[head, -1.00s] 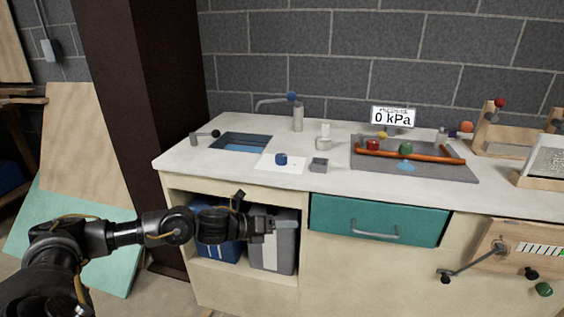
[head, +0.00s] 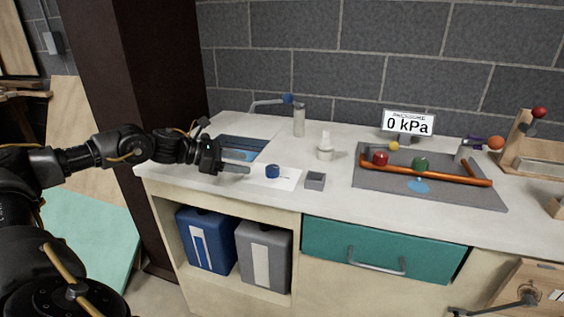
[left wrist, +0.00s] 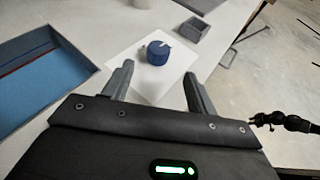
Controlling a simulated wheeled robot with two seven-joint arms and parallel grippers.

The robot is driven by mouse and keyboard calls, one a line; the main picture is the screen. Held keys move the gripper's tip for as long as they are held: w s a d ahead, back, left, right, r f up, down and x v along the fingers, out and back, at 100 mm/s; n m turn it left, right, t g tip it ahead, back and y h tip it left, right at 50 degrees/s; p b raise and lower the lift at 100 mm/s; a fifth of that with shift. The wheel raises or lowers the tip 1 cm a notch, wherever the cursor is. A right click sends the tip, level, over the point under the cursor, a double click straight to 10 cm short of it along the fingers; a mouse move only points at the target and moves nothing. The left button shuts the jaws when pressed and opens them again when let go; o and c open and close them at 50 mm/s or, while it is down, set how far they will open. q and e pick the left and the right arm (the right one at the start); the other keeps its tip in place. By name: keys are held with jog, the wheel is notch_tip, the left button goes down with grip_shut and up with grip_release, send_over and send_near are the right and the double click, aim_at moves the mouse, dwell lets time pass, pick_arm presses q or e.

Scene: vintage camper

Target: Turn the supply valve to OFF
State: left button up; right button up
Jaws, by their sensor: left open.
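The gauge sign (head: 408,123) reads 0 kPa behind a grey board (head: 370,190). An orange-red pipe (head: 450,177) on the board has a red knob (head: 380,158) and a green knob (head: 421,163); no label is readable, so I cannot tell which is the supply valve. A small blue round knob (head: 272,172) stands on a white sheet and also shows in the left wrist view (left wrist: 158,53). My left gripper (head: 246,169) is open and empty, pointing at this blue knob, which lies just beyond its fingertips (left wrist: 158,82). A dark jointed part at the wrist view's right edge may be my right arm.
A small grey box (head: 315,181) and a pale bottle (head: 325,148) stand right of the sheet. A teal drawer (head: 385,245) and two canisters (head: 264,255) are below the counter.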

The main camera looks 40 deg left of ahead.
aim_at(269, 168)
pick_arm(q)
jog(key=shift+w+d, duration=0.1)
jog(key=shift+w, duration=0.3)
jog(key=shift+d, duration=0.2)
jog(key=p+x, duration=0.2)
jog(key=x, duration=0.7)
jog(key=shift+w+d+f, duration=0.15)
jog(key=shift+w+f, duration=0.05)
jog(key=shift+w, duration=0.1)
pick_arm(e)
jog(key=s+d+f, duration=0.3)
jog(key=s, duration=0.2)
jog(key=shift+s+f, duration=0.25)
jog(key=shift+f, duration=0.1)
pick_arm(q)
jog(key=c, duration=1)
